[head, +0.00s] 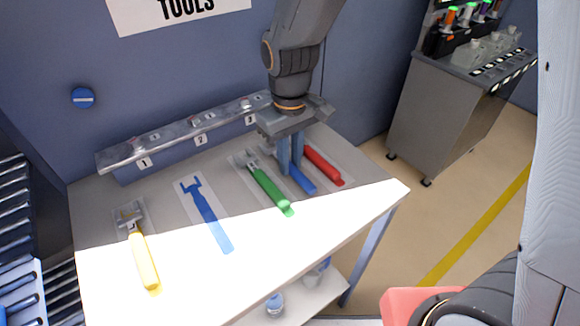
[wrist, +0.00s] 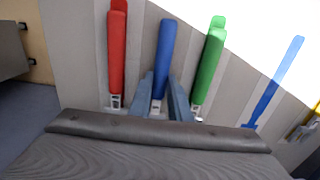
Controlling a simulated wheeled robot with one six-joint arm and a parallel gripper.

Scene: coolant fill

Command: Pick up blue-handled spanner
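The blue-handled spanner (head: 302,180) lies on the bench between the green-handled and red-handled tools. Its handle (wrist: 165,45) points up the picture in the wrist view, with a small pale metal part visible near the fingers. My gripper (head: 291,172) points down over it. In the wrist view my gripper (wrist: 161,82) has one finger on each side of the handle, very close to it. I cannot tell whether the fingers touch it. The spanner's head is hidden behind my gripper.
The green-handled tool (head: 270,190) and red-handled tool (head: 322,164) lie close on either side. A flat blue spanner shape (head: 206,215) and a yellow-handled tool (head: 143,258) are further left. A numbered metal rail (head: 185,138) runs along the bench's back. A grey cabinet (head: 445,115) stands right.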

